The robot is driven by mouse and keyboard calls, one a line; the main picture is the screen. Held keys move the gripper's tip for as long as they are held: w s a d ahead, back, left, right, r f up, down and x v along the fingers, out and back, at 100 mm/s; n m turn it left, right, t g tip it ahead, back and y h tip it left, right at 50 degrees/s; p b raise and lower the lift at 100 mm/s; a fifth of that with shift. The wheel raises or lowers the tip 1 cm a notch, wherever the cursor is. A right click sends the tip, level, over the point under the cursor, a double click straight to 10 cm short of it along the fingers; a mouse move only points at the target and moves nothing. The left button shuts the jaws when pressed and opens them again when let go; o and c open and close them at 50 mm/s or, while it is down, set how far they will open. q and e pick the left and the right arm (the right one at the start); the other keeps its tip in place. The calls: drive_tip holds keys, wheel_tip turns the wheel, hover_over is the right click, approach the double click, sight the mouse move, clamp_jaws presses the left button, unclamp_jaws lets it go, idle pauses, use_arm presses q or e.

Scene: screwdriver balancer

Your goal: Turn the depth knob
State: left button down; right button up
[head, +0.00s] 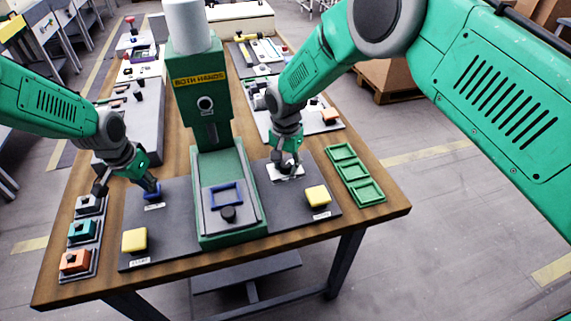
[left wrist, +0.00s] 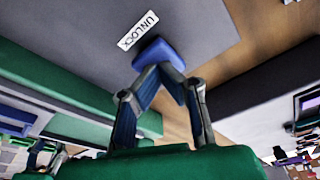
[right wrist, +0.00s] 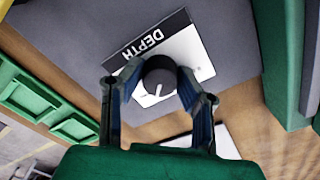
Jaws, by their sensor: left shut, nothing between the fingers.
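The black depth knob (right wrist: 158,76) sits on a white plate labelled DEPTH (right wrist: 192,52) and has a white pointer line. My right gripper (right wrist: 160,72) is over it, with one fingertip against each side of the knob. In the head view my right gripper (head: 287,163) hides most of the knob above the white plate (head: 285,173). My left gripper (head: 151,188) is shut and empty, its tips at the blue UNLOCK button (left wrist: 158,53) on the left dark panel. Its fingertips meet at the button's edge in the left wrist view (left wrist: 165,72).
The green press (head: 205,120) marked BOTH HANDS stands between the panels, with a blue frame (head: 226,195) on its bed. Yellow buttons sit at front left (head: 134,239) and front right (head: 317,196). Green trays (head: 354,173) lie at right, coloured blocks (head: 82,230) at left.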

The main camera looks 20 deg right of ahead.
use_arm(q)
drive_tip(key=shift+f, duration=0.1)
use_arm(e)
drive_tip(key=shift+n, duration=0.3)
drive_tip(key=n, duration=0.3)
drive_tip(key=shift+n, duration=0.4)
drive_tip(key=n, duration=0.9)
drive_tip(key=shift+w, duration=0.1)
drive_tip(key=shift+r+n, duration=0.1)
drive_tip(key=shift+n, duration=2.1)
